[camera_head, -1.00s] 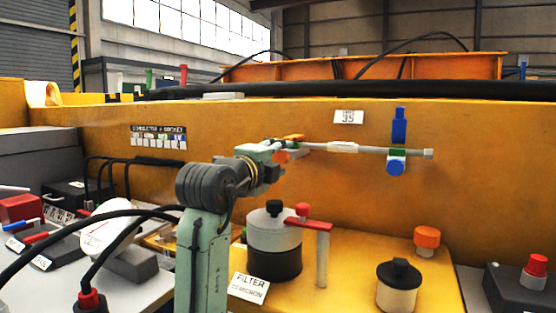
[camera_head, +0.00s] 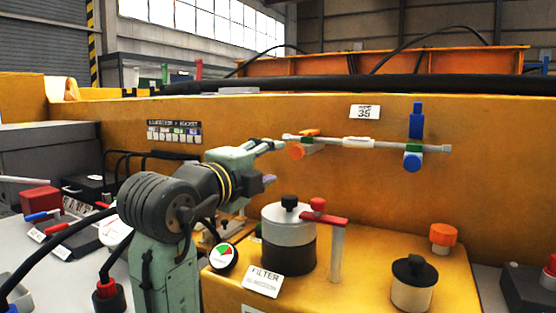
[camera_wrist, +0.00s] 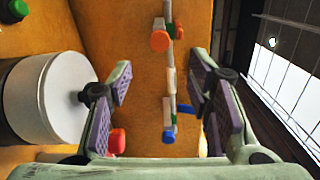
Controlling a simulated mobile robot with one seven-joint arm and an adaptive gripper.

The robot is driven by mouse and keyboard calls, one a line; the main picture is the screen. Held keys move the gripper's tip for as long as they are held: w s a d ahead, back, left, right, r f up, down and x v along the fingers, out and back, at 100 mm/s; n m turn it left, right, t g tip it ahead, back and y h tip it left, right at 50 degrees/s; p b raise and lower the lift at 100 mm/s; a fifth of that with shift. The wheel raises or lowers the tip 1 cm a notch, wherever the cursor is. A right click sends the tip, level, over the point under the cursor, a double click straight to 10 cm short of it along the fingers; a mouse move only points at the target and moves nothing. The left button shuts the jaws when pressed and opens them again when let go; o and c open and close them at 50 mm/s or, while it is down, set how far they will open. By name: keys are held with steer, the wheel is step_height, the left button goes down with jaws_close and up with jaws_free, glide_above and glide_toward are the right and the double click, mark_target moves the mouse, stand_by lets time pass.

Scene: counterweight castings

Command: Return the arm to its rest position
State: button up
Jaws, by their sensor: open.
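My arm is bent at the left of the middle in the head view, with my gripper (camera_head: 270,163) left of the pipe's left end. The gripper is open with nothing between its pads; it also shows in the wrist view (camera_wrist: 160,85). The thin grey pipe (camera_head: 358,142) runs along the yellow casting wall. It carries an orange knob (camera_head: 296,152) with a green fitting and a blue valve (camera_head: 415,125). In the wrist view the pipe (camera_wrist: 169,82) runs upright between the fingers, beyond them. Any contact in the head view cannot be told.
The filter canister (camera_head: 288,238) with a red lever stands on a yellow block right of my arm, beside a gauge (camera_head: 222,257). A black-capped jar (camera_head: 413,283) and orange knob (camera_head: 443,236) stand further right. Black cables (camera_head: 62,237) loop at the left.

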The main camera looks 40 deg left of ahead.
steer(key=shift+s+d, duration=0.1)
steer(key=shift+s, duration=0.25)
stand_by(0.3)
